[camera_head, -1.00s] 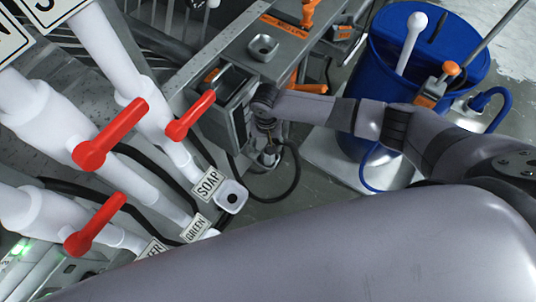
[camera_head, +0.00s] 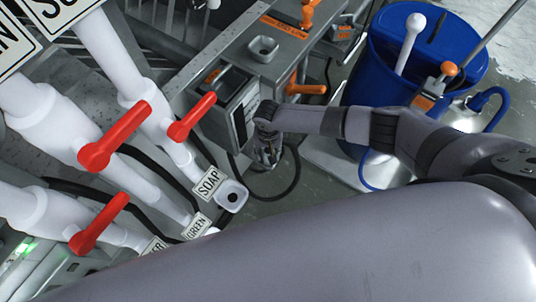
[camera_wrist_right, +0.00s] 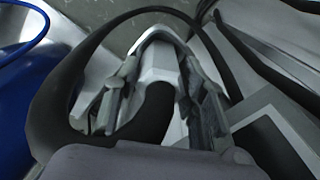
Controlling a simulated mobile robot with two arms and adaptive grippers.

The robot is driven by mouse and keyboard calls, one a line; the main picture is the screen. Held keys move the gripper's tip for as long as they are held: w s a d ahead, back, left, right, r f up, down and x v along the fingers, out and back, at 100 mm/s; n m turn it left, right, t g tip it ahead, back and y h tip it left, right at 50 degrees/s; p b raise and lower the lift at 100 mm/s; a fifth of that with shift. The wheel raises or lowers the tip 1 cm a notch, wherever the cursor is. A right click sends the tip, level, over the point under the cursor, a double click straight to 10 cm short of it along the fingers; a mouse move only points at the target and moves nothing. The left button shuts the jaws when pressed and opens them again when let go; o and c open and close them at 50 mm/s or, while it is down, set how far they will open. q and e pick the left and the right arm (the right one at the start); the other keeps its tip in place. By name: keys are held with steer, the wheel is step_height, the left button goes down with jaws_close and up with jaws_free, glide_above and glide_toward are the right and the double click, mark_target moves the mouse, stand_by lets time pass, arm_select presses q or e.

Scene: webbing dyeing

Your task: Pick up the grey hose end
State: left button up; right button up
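My right gripper (camera_head: 266,158) points down beside the grey machine box in the head view, low over the floor. In the right wrist view, its two fingers (camera_wrist_right: 160,62) lie on either side of the light grey hose end (camera_wrist_right: 160,66). A black hose (camera_wrist_right: 152,112) runs into that end between the fingers. The frames do not show clearly whether the fingers press on it. In the head view the hose end is mostly hidden by the gripper, and the hose (camera_head: 297,172) loops on the floor to its right. My left gripper is not in view.
White pipes with red valve handles (camera_head: 115,135) stand at left, above a white SOAP outlet (camera_head: 232,196). The grey machine box (camera_head: 238,112) is close to my right gripper. A blue barrel (camera_head: 385,85) stands at the back right. My arm covers the lower right.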

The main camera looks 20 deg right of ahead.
jaws_close()
steer(key=shift+r, duration=0.1)
stand_by(0.3)
